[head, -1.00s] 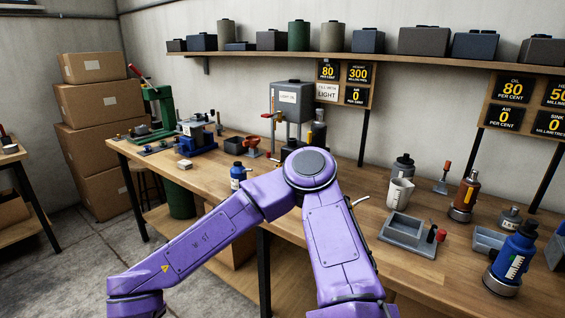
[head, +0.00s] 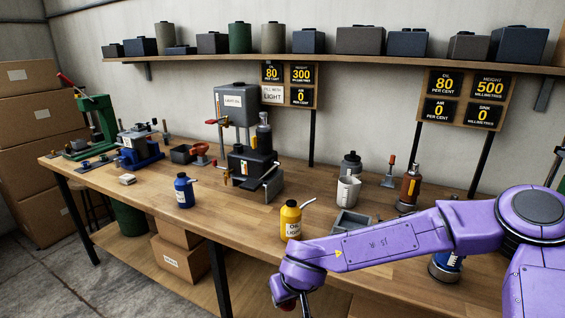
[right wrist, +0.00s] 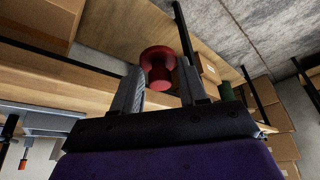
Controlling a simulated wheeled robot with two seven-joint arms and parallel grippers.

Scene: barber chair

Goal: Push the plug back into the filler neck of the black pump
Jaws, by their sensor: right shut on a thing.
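The black pump (head: 262,162) stands on the bench near the middle of the head view, with a grey lever part at its front. I cannot make out its filler neck for sure. My right gripper (head: 289,304) is low at the bottom of the head view, in front of the bench edge and well apart from the pump. In the right wrist view my right gripper (right wrist: 163,88) is shut on a red plug (right wrist: 158,62) with a wide round end. The plug is mostly clear of the fingertips. My left gripper is in neither view.
A yellow oil can (head: 291,222) with a thin spout stands near the bench edge, close behind my right arm. A blue bottle (head: 184,190) stands left of the pump. A grey tray (head: 350,222) and grey jug (head: 347,190) are to the right. The bench (head: 235,212) is clear before the pump.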

